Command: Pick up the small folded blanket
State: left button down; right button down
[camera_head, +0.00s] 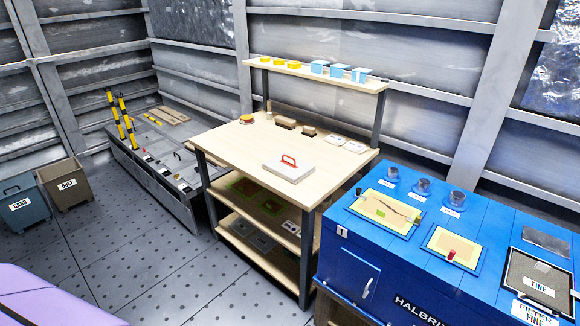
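I cannot make out a small folded blanket anywhere in the head view. Neither of my grippers shows in this view. A wooden workbench (243,156) stands in the middle, with a pale flat block with a red handle (288,168) on its top. A smooth purple surface (45,298) fills the lower left corner; I cannot tell what it belongs to.
A blue cabinet (345,275) with trays and small metal cups stands at the right. A low grey bench (150,165) is behind left. Two bins, CARD (27,214) and DUST (75,196), stand far left. The grey floor (140,255) is clear between.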

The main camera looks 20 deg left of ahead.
aim_at(289, 168)
jog(key=i+j, duration=0.2)
jog(key=i+j+z, duration=0.1)
jog(key=j, duration=0.35)
jog(key=i+j, duration=0.25)
jog(key=i+j+z, duration=0.15)
jog(key=j, duration=0.25)
jog(key=i+j, duration=0.15)
jog(key=j, duration=0.2)
